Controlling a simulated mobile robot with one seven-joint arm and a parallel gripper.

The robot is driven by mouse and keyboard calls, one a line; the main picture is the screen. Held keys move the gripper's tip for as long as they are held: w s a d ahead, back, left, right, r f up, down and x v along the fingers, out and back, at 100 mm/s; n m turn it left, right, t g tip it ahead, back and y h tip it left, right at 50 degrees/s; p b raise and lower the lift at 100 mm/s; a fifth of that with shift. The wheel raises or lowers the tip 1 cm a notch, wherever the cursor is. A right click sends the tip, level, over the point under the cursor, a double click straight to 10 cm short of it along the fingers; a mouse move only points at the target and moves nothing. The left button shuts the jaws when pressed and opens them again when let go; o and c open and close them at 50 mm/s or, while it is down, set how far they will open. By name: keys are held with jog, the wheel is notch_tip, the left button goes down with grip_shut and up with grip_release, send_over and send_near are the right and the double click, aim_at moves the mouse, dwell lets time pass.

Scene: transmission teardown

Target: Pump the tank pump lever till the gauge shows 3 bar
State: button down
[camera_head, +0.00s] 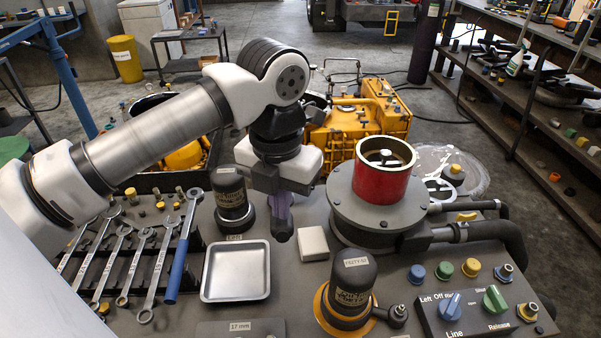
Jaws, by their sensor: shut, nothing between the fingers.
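My gripper (281,228) is shut and empty. It points down above the bench, right of the tray and left of the red cylinder. A dark round housing (350,212) with an open red cylinder (382,181) on top stands right of it; this may be the tank. A control box (470,318) at the front right carries a blue knob (451,305) by the word "Line" and a green knob (495,298) by "Release". I cannot make out a pump lever or a gauge with a readable dial; my arm hides part of the bench.
A black canister (349,281) stands at the front and another (232,195) behind the empty metal tray (221,281). A white block (313,243) lies near my gripper. Several wrenches (128,262) fill a rack at left. A yellow gearbox (365,117) is behind.

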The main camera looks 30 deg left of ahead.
notch_tip(320, 180, down, 7)
jog(key=b, duration=0.7)
jog(key=shift+r+p, duration=2.75)
jog(key=shift+r, duration=1.15)
